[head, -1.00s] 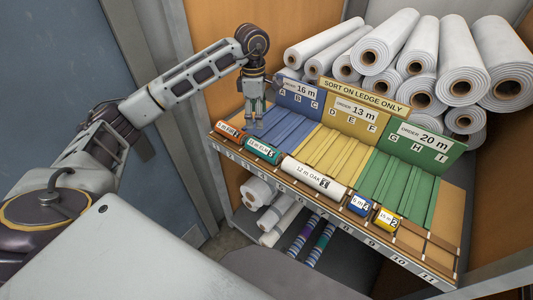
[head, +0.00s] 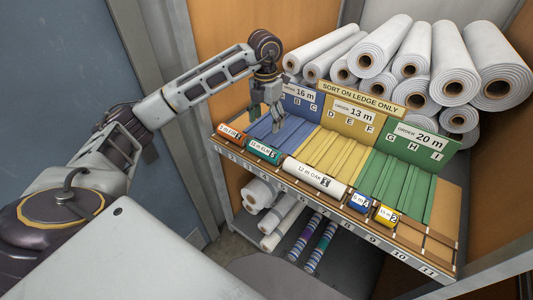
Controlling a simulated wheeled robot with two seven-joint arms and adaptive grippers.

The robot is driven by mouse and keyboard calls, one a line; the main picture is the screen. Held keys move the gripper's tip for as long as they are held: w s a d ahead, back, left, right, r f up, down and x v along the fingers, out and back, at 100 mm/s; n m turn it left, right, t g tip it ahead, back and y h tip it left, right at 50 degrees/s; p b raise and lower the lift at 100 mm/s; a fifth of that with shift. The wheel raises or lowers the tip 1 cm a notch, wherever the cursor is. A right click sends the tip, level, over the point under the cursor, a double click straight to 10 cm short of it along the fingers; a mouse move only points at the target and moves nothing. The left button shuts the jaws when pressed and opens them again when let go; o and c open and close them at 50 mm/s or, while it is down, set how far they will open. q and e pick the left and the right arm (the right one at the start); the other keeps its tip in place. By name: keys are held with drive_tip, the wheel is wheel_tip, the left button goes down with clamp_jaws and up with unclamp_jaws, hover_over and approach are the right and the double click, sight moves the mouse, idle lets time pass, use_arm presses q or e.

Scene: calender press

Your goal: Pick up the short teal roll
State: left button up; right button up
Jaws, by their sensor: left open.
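The short teal roll (head: 264,151) lies on the front ledge of the sorting rack, between an orange roll and a longer white roll. A white label with print is on it. My left gripper (head: 266,124) points down over the blue section, above and slightly behind the teal roll. Its fingers are apart with nothing between them, and it does not appear to touch the roll. My right gripper is out of view.
The orange roll (head: 230,134) and white roll (head: 314,177) lie close on either side. Blue, yellow and green order boards (head: 417,140) stand behind. Large white rolls (head: 458,80) are stacked at the back.

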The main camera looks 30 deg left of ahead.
sight(267, 148)
use_arm(q)
drive_tip(key=n, duration=1.8)
drive_tip(key=shift+s+d, duration=0.15)
drive_tip(key=shift+d, duration=0.05)
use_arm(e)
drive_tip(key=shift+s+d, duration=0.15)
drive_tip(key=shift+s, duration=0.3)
use_arm(q)
drive_tip(key=shift+f, duration=0.1)
wheel_tip(267, 148, down, 7)
drive_tip(key=shift+f+p, duration=0.2)
drive_tip(key=shift+p, duration=0.15)
drive_tip(key=shift+f, duration=0.5)
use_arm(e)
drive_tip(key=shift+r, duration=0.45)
